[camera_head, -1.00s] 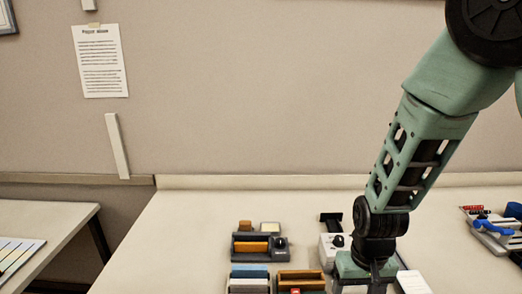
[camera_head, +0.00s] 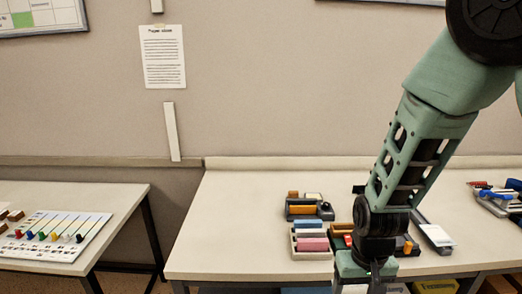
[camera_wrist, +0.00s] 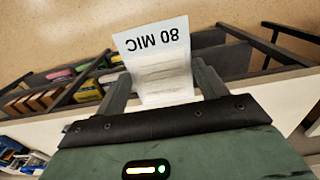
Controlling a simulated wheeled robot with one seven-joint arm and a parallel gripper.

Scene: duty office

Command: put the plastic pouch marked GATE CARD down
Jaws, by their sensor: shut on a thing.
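A pale, thin pouch (camera_wrist: 160,72) sticks out between my fingers in the wrist view. Its printed text reads "80 MIC", upside down, with fainter lines below; no GATE CARD marking shows on this side. My gripper (camera_wrist: 163,88) is shut on it. In the head view my gripper (camera_head: 367,284) is low, in front of the right table's front edge, and the pouch cannot be made out clearly there. In the wrist view the pouch is in the air, not resting on a surface.
The right table (camera_head: 230,240) holds a grey organiser (camera_head: 305,211), a tray with blue and pink blocks (camera_head: 311,240) and a dark-edged device (camera_head: 434,232). Its left part is bare. The left table (camera_head: 120,210) carries a board with coloured pegs (camera_head: 55,235). Bins stand below the right table.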

